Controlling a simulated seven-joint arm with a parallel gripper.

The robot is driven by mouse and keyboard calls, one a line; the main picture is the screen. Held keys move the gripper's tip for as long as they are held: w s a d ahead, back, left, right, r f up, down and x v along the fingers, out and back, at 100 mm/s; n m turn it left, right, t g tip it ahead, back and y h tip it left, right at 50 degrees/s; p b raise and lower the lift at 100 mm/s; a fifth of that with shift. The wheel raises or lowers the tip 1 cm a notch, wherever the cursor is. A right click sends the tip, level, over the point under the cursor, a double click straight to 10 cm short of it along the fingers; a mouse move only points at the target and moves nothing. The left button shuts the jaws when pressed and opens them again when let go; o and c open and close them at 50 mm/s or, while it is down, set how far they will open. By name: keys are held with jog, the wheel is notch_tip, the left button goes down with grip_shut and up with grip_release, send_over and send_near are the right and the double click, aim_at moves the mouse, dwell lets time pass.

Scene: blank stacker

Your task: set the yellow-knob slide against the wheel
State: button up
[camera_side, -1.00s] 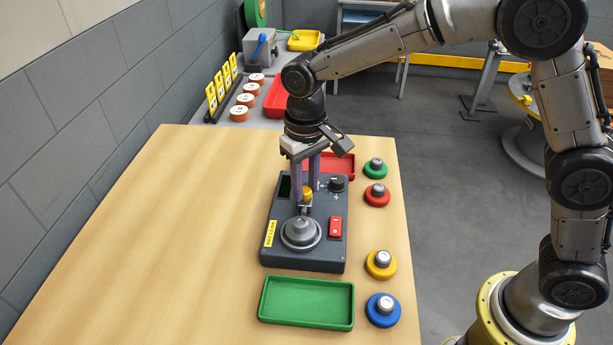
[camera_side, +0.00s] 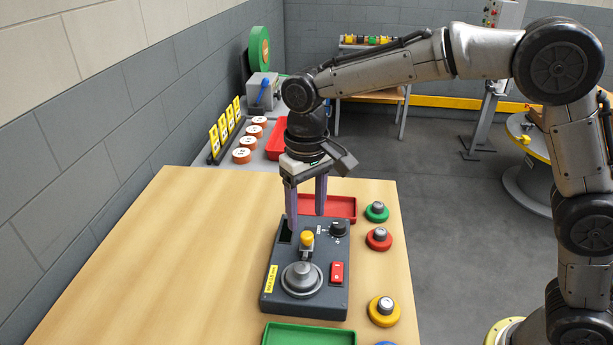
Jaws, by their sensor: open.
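The yellow-knob slide (camera_side: 307,240) stands upright on the dark grey machine, right behind the round grey wheel (camera_side: 302,278). The slide's metal foot looks close against the wheel's back edge; I cannot tell whether they touch. My gripper (camera_side: 306,220) is open and empty, with its two purple fingers spread above and behind the yellow knob. The fingers are clear of the knob, which shows fully. The machine (camera_side: 328,308) also carries a black dial, a red switch and a dark slot at its back left.
A red tray (camera_side: 340,207) lies behind the machine and a green tray (camera_side: 285,335) in front. Weights with green, red, yellow and blue bases line the table's right side. The wooden table (camera_side: 160,260) is clear on the left.

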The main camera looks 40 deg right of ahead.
aim_at(307, 235)
notch_tip(307, 235, up, 9)
jog(key=shift+f, duration=0.15)
dwell(0.4)
jog(key=s+d+r+m+t, duration=0.25)
jog(key=s+d+r, duration=0.55)
jog(key=s+d, duration=0.5)
jog(key=s+d+f+n+t, duration=0.1)
jog(key=s+d+f, duration=0.1)
jog(key=s+f, duration=0.3)
jog(key=s+d+f+n+t, duration=0.1)
jog(key=s+d+f+t, duration=0.1)
jog(key=s+f, duration=0.4)
jog(key=shift+s+d+f, duration=0.25)
jog(key=shift+s+f, duration=0.05)
jog(key=shift+s, duration=0.15)
